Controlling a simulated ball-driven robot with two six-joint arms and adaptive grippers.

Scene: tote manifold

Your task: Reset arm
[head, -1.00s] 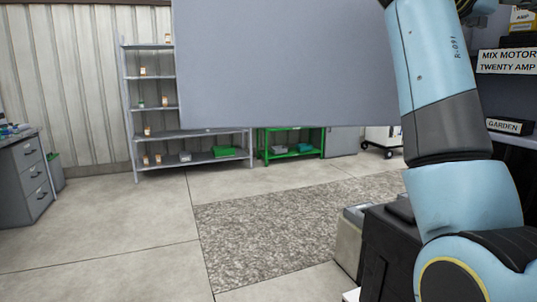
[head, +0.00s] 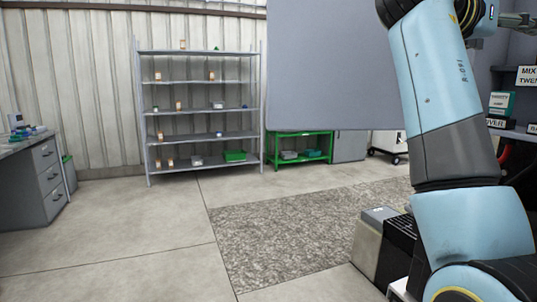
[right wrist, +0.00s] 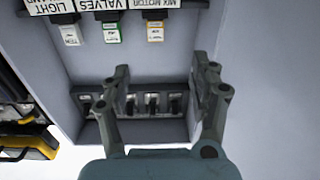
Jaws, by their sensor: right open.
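My right arm (head: 450,110) rises on the right of the head view, blue and dark grey. The tip of my right gripper (head: 516,20) shows at the upper right edge there. In the right wrist view my right gripper (right wrist: 160,95) has its two dark fingers spread, with nothing between them. Behind the fingers is a panel with a row of several dark switches (right wrist: 152,104); I cannot tell how far off it is. My left gripper is in neither view.
A large grey panel (head: 335,65) hangs in the upper middle. Grey shelving (head: 200,110), a green rack (head: 298,133) and a drawer cabinet (head: 45,180) stand further back. Shelves with signs (head: 500,103) are at the right. The floor (head: 140,235) at left is clear.

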